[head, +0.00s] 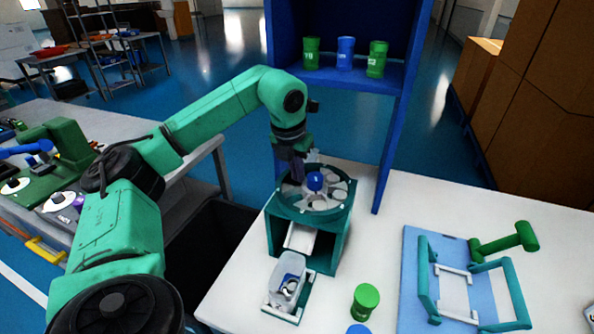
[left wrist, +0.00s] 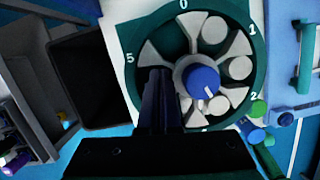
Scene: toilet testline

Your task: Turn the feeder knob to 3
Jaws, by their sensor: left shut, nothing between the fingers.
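The feeder (head: 269,222) is a dark green box with a round dial on top, standing on the white table. Its blue knob (head: 315,181) is at the dial's centre and also shows in the left wrist view (left wrist: 199,77). There, the knob's white mark points down and slightly right. Labels 0, 1, 2 and 5 are readable around the rim; the lower labels are mostly hidden by my gripper. My left gripper (left wrist: 159,75) is shut and empty, with its fingers beside the knob, over the dial's left part. Contact with the knob cannot be told. My right gripper is out of view.
A clear container (head: 287,285) sits below the feeder's chute. A green canister (head: 366,300) and a blue fixture (head: 411,260) with green handles stand to the right. A blue shelf (head: 400,75) holding canisters rises behind. A dark bin (left wrist: 82,80) is beside the table.

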